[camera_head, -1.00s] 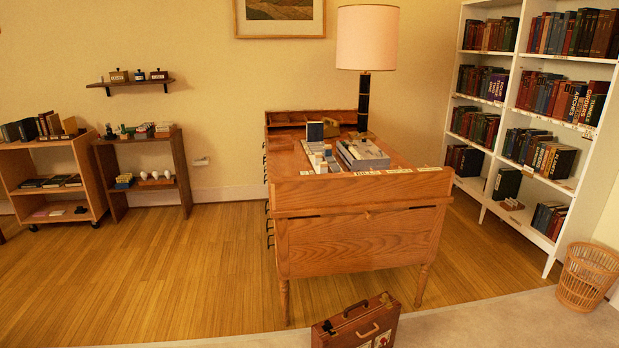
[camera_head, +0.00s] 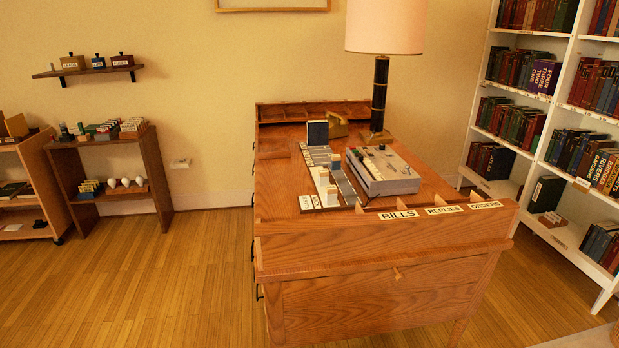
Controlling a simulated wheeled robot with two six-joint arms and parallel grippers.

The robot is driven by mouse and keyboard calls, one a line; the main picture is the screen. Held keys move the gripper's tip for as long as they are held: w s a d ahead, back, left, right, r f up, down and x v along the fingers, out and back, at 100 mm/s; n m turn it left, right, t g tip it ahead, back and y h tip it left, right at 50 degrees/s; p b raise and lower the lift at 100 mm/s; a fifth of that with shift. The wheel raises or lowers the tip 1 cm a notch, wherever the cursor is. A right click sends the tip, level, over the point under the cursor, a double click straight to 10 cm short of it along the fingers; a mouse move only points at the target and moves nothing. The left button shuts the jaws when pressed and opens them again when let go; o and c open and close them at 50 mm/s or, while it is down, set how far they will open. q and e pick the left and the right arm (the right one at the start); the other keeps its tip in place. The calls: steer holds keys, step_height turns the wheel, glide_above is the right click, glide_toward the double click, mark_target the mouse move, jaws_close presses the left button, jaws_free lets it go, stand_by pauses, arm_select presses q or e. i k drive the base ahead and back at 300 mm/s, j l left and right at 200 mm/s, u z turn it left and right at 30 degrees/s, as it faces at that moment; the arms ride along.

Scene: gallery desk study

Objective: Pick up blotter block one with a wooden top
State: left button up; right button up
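A blotter block with a wooden top is not clearly identifiable from here. Small blocks and items (camera_head: 98,131) stand on the top of the low dark wooden shelf unit (camera_head: 168,181) at the left, too small to tell apart. A row of light and grey pieces (camera_head: 322,177) lies on the wooden desk (camera_head: 436,170), beside a grey box-like device (camera_head: 392,178). A small dark upright panel (camera_head: 317,133) stands behind them. Neither of my grippers shows in the view.
A lamp (camera_head: 385,28) stands on the desk's far right part. A wall shelf (camera_head: 88,70) holds three small boxes. A white bookcase (camera_head: 483,73) stands at the right. The wooden floor (camera_head: 150,275) left of the desk is clear.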

mark_target(335, 159)
steer(key=i+j+z, duration=0.2)
steer(key=i, duration=0.45)
steer(key=k+l, duration=0.1)
steer(key=l, duration=0.25)
steer(key=k+l+u, duration=0.1)
steer(key=l, duration=0.2)
steer(key=k+l, duration=0.1)
steer(key=l, duration=0.25)
steer(key=k+l+u, duration=0.1)
steer(key=l, duration=0.25)
steer(key=i+l+u, duration=0.1)
steer(key=l+u, duration=0.25)
steer(key=l, duration=0.9)
steer(key=l+u, duration=0.3)
steer(key=l, duration=0.95)
steer(key=i+l+u, duration=0.15)
steer(key=l, duration=0.25)
steer(key=i+l+u, duration=0.1)
steer(key=l, duration=0.3)
steer(key=i+l+u, duration=0.15)
steer(key=l, duration=0.3)
steer(key=i+l+u, duration=0.15)
steer(key=l, duration=0.3)
steer(key=i+l+u, duration=0.15)
steer(key=l, duration=0.3)
steer(key=i+l+u, duration=0.1)
steer(key=l, duration=0.4)
steer(key=i+j, duration=0.05)
